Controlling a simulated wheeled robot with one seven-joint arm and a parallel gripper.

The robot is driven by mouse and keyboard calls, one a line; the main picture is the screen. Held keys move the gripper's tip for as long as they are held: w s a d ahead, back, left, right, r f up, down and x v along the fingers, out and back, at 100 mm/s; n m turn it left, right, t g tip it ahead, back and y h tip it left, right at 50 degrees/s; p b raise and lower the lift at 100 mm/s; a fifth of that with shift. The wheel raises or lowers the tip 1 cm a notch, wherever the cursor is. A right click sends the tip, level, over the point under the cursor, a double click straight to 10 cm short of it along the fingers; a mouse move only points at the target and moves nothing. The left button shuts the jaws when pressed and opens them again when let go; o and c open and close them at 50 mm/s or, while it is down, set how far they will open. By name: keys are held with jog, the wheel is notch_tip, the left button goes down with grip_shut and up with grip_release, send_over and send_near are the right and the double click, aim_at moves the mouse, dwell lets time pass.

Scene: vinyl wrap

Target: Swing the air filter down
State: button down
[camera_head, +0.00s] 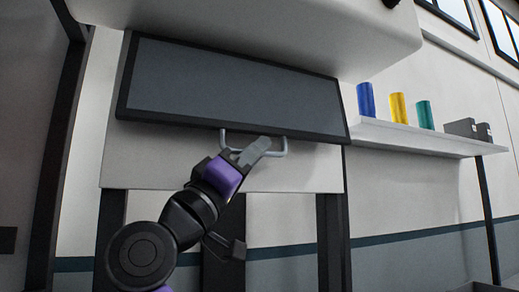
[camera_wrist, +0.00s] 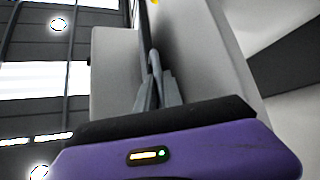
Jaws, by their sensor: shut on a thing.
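The air filter (camera_head: 225,88) is a wide dark grey panel with a black frame, under a white housing (camera_head: 250,30). In the head view it is slightly tilted, lower on the right. A light grey U-shaped handle (camera_head: 282,147) sticks out at the middle of its lower edge. My gripper (camera_head: 262,146) is at this handle and shut on it. In the wrist view the two grey fingers (camera_wrist: 158,90) close around the handle bar (camera_wrist: 154,58), with the panel's dark edge (camera_wrist: 143,25) just beyond. The fingertips' exact contact is partly hidden.
A white shelf (camera_head: 425,140) on the right wall carries blue (camera_head: 366,100), yellow (camera_head: 398,107) and green (camera_head: 425,115) cylinders and dark boxes (camera_head: 461,127). Dark posts (camera_head: 330,240) stand below the panel. A dark upright (camera_head: 55,150) is at left.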

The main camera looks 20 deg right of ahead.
jog(key=shift+w, duration=0.3)
jog(key=c, duration=1.5)
grip_release()
jog(key=v, duration=0.7)
jog(key=shift+s+a+f+b, duration=0.15)
jog(key=shift+a+f+b, duration=0.1)
jog(key=shift+f+b, duration=0.05)
